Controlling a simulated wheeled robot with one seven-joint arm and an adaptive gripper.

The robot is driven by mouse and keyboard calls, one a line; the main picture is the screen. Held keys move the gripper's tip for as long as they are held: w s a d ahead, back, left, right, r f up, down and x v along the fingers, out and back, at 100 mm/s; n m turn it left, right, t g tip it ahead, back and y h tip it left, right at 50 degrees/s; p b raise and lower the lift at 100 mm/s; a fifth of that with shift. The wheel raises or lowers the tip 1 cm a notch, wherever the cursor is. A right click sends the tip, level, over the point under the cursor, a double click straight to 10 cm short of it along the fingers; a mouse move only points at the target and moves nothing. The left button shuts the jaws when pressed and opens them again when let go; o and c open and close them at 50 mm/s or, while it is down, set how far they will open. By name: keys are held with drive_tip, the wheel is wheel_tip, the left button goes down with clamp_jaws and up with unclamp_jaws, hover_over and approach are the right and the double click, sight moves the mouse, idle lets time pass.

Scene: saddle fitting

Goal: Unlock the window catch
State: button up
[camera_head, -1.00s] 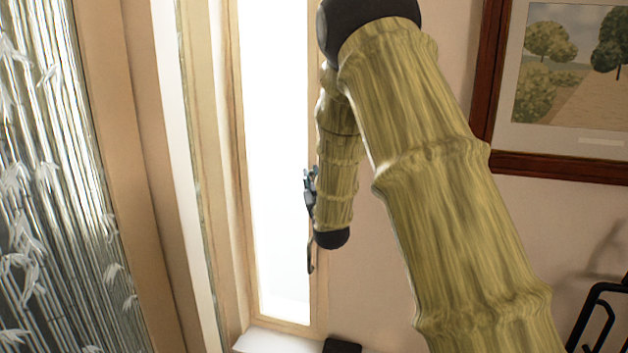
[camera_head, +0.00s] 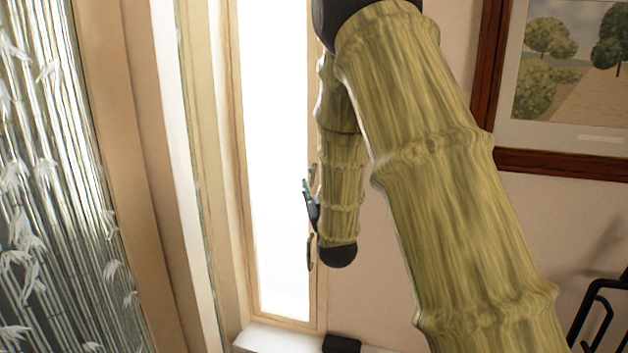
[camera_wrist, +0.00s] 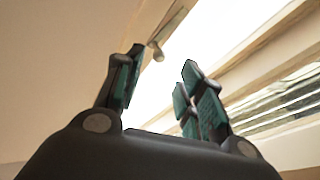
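The tall bright window (camera_head: 277,150) has a pale wooden frame. A slim curved handle-like piece (camera_head: 310,254), which looks like the window catch, hangs at the frame's right edge; my arm partly hides this area. In the wrist view, a small rod with a rounded end (camera_wrist: 157,52) shows beyond the fingers against the frame; I cannot tell if it is the same piece. My gripper (camera_head: 309,200) is beside the right frame edge, just above the curved piece. In the wrist view my gripper (camera_wrist: 162,62) is open, with nothing between its fingers.
A bamboo-patterned panel (camera_head: 50,200) stands at left beside wooden trim. A framed landscape picture (camera_head: 490,150) hangs on the right wall. A white sill (camera_head: 270,341) and a dark object (camera_head: 341,344) are below the window. A black metal item (camera_head: 600,310) stands lower right.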

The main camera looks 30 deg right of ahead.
drive_tip(key=v, duration=0.5)
drive_tip(key=shift+s+a+f, duration=0.1)
drive_tip(key=shift+s, duration=0.1)
idle(0.3)
drive_tip(key=s+a+f+g+y, duration=0.2)
drive_tip(key=s+a+f+g, duration=0.15)
drive_tip(key=f, duration=0.95)
drive_tip(key=s+a+f+g+y, duration=0.1)
drive_tip(key=s+a+f+g, duration=0.3)
drive_tip(key=f, duration=0.9)
drive_tip(key=s+a+f+g+y, duration=0.2)
drive_tip(key=s+a+f, duration=0.25)
drive_tip(key=f, duration=0.85)
drive_tip(key=s+a+f+g+y, duration=0.1)
drive_tip(key=s+a+f+g, duration=0.2)
drive_tip(key=s, duration=0.7)
drive_tip(key=s+a+f+g+y, duration=0.1)
drive_tip(key=s+a+f+g, duration=0.2)
drive_tip(key=s+f, duration=0.5)
drive_tip(key=s+a+f+g+y, duration=0.1)
drive_tip(key=s+a+f+g, duration=0.2)
drive_tip(key=s, duration=0.9)
wheel_tip(320, 180, down, 3)
drive_tip(key=shift+s+a+f+g, duration=0.1)
drive_tip(key=shift+s+a+g, duration=0.2)
drive_tip(key=shift+a, duration=0.8)
drive_tip(key=shift+w, duration=0.15)
